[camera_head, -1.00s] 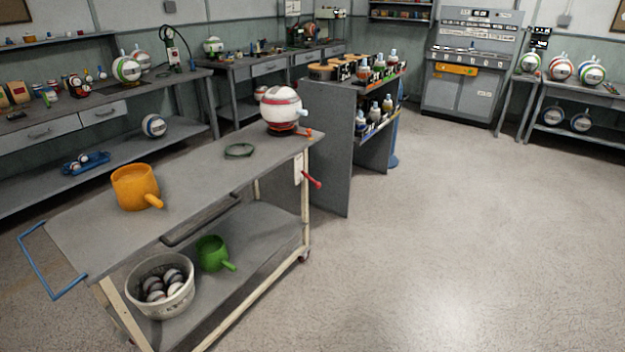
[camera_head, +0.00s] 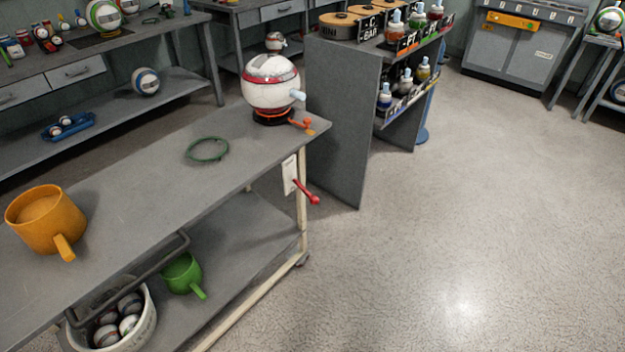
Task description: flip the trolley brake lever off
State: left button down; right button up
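The trolley (camera_head: 140,173) stands at the left, with a grey top, a lower shelf and pale legs. A red brake lever (camera_head: 307,193) sticks out from a white plate (camera_head: 289,174) at its right end, near the corner leg. The lever slants down to the right and ends in a red knob. No gripper touches it. Neither of my grippers shows in the head view.
On the trolley top are a red-and-white ball (camera_head: 271,84) on a dark base, a green ring (camera_head: 207,150) and an orange mug (camera_head: 46,221). The lower shelf holds a green mug (camera_head: 182,273) and a white bucket (camera_head: 145,327) of balls. A grey rack (camera_head: 338,120) stands behind. Right-hand floor is clear.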

aim_at(314, 201)
jog(key=i+l, duration=0.15)
jog(key=i, duration=0.2)
jog(key=i+l, duration=0.1)
jog(key=i, duration=0.3)
jog(key=i+l, duration=0.15)
jog(key=i, duration=0.2)
jog(key=j+u, duration=0.05)
